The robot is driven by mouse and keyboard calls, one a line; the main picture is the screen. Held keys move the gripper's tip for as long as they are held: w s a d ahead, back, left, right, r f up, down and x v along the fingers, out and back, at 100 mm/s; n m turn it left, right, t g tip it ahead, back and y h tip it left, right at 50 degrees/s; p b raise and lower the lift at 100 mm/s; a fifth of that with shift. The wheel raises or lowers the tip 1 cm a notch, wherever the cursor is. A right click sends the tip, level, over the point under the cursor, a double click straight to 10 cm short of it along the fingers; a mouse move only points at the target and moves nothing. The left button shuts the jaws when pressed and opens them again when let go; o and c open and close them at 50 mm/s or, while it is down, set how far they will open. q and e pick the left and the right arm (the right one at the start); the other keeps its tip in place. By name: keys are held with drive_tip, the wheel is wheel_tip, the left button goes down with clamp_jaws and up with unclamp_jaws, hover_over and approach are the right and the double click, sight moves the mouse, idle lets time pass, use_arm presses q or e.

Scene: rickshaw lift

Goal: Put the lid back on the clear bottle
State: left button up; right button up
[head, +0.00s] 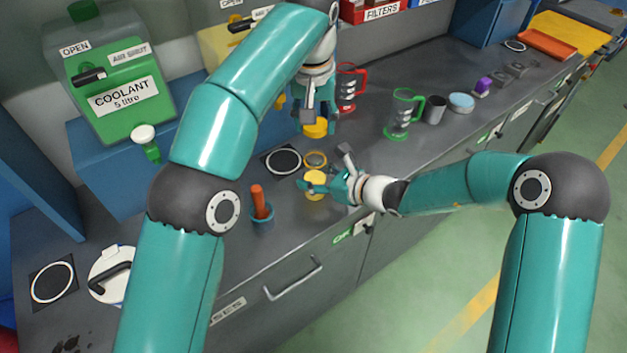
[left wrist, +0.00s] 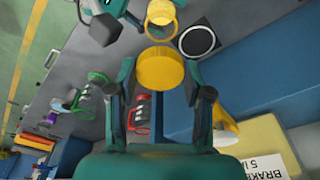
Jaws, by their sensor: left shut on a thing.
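My left gripper (head: 315,118) is shut on a round yellow lid (head: 315,128). The lid also shows between the fingertips in the left wrist view (left wrist: 160,68). The clear bottle (head: 315,161) stands below the lid, its round yellowish mouth facing up, with yellow lower down. In the left wrist view the bottle (left wrist: 159,14) is beyond the lid, at the top. Lid and bottle are apart. My right gripper (head: 322,168) is at the bottle's right, fingers spread, one across its lower front. Whether a finger touches the bottle is hidden.
A black pad with a white ring (head: 282,161) lies left of the bottle. A green coolant can (head: 115,90) is at the back left.

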clamp_jaws()
use_arm(q)
hover_over(314, 149)
drive_tip(key=s, duration=0.2)
drive_tip(key=shift+s+f, duration=0.15)
drive_tip(key=shift+f, duration=2.25)
drive_tip(key=shift+f, duration=0.9)
drive_tip(key=shift+f, duration=0.55)
